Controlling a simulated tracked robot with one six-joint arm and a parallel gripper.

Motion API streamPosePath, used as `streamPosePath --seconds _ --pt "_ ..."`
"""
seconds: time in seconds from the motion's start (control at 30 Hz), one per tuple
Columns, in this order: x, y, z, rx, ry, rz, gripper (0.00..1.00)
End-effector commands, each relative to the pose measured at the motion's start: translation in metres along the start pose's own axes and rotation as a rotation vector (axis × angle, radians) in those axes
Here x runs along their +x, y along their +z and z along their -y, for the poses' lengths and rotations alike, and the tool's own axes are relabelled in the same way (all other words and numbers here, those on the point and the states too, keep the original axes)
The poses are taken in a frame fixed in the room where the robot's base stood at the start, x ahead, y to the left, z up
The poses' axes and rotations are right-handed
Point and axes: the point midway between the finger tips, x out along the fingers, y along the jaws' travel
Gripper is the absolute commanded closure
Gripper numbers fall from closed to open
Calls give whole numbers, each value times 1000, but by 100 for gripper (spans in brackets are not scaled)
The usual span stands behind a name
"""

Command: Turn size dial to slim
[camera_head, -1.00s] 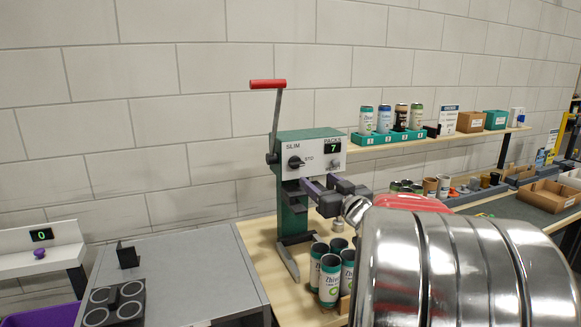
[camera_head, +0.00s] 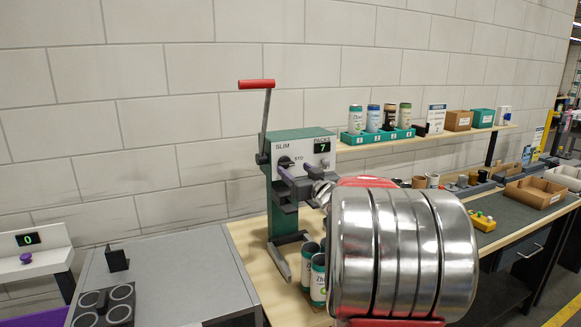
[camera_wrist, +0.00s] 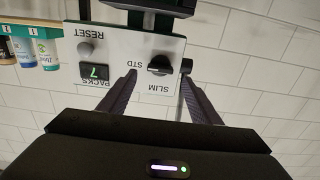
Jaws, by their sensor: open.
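The size dial (camera_head: 285,161) is a black knob on the white front panel of the green machine (camera_head: 299,134), between the labels SLIM and STD. In the upside-down wrist view, the dial (camera_wrist: 159,66) has its bar lying about level; I cannot tell for sure which label it points to. My gripper (camera_wrist: 159,73) is open, its two dark fingers to either side of the dial in that view, with nothing between them. In the head view, my gripper (camera_head: 293,171) is in front of the panel and partly covers the dial. Contact is unclear.
The panel also has a green PACKS display (camera_head: 322,148) reading 7 and a RESET knob (camera_wrist: 86,48). A red-handled lever (camera_head: 257,85) rises at the machine's left. Printed cans (camera_head: 318,278) stand below my gripper, partly hidden by my arm. A shelf of cans (camera_head: 378,136) is at right.

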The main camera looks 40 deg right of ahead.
Motion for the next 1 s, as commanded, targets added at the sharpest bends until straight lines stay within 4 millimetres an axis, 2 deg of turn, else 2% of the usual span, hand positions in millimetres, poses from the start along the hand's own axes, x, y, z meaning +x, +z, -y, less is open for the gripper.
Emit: streamPosePath --seconds 0.2,0.4,0.77,1.0 --pt "30 0 0 -1 -1 0 42" --pt "47 0 0 -1 0 0 42" --pt "50 0 -1 -1 1 0 42" --pt "50 0 -1 -1 1 0 59"
